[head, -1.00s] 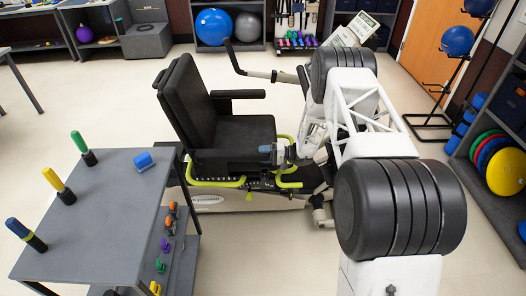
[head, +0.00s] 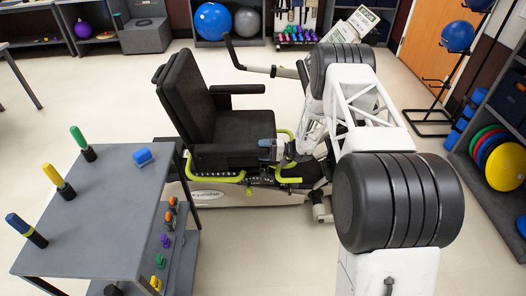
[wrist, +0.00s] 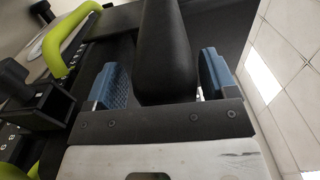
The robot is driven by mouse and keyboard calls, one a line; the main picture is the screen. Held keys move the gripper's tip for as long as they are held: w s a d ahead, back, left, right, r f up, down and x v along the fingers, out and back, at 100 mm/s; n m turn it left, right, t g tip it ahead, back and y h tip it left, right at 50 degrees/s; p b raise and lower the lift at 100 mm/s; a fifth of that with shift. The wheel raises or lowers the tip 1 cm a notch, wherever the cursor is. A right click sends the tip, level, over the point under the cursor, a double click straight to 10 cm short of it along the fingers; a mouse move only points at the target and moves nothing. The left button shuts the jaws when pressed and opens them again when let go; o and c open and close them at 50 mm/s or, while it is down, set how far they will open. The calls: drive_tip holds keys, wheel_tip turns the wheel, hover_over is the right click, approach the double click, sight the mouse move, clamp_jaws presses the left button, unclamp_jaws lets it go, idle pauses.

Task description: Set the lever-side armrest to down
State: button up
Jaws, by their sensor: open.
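The recumbent stepper's black seat (head: 240,130) has two padded armrests. The far armrest (head: 235,89) lies level. The near armrest (head: 225,149) also looks level, along the near side of the seat. Yellow-green handles (head: 228,179) sit low by the seat base, and one handle (wrist: 68,38) shows at the upper left in the wrist view. My gripper (head: 270,150) is at the near armrest's front end. In the wrist view my gripper (wrist: 160,80) is open, its blue fingers on either side of a black padded bar (wrist: 166,50), apparently that armrest. Gaps show beside the bar; contact is unclear.
A grey table (head: 110,215) with colored-handled tools stands at the left, close to the stepper. A shelf with colored discs (head: 505,165) is at the right. Open floor (head: 110,95) lies behind the table.

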drive_tip(key=d, duration=0.7)
drive_tip(key=shift+d, duration=0.4)
drive_tip(key=shift+f, duration=0.1)
drive_tip(key=s+r+g+h, duration=0.1)
drive_tip(key=s+r+h, duration=0.2)
drive_tip(key=s+r, duration=0.55)
drive_tip(key=s+r+n+g+h, duration=0.1)
drive_tip(key=s+r+h, duration=0.25)
drive_tip(key=r, duration=1.05)
drive_tip(key=s+r+g+h, duration=0.1)
drive_tip(key=s+r+h, duration=0.1)
drive_tip(key=s+r, duration=0.7)
drive_tip(key=s+d+r+t+h, duration=0.2)
drive_tip(key=s+r, duration=0.3)
drive_tip(key=s, duration=0.6)
drive_tip(key=s+d+r+t+h, duration=0.1)
drive_tip(key=s+d+r+h, duration=0.2)
drive_tip(key=s, duration=0.9)
drive_tip(key=s+d+r+m+t+h, duration=0.1)
drive_tip(key=s+r+h, duration=0.4)
drive_tip(key=s, duration=0.6)
drive_tip(key=shift+s+d+r+t, duration=0.2)
drive_tip(key=shift+d+r+t, duration=0.65)
drive_tip(key=shift+r, duration=0.3)
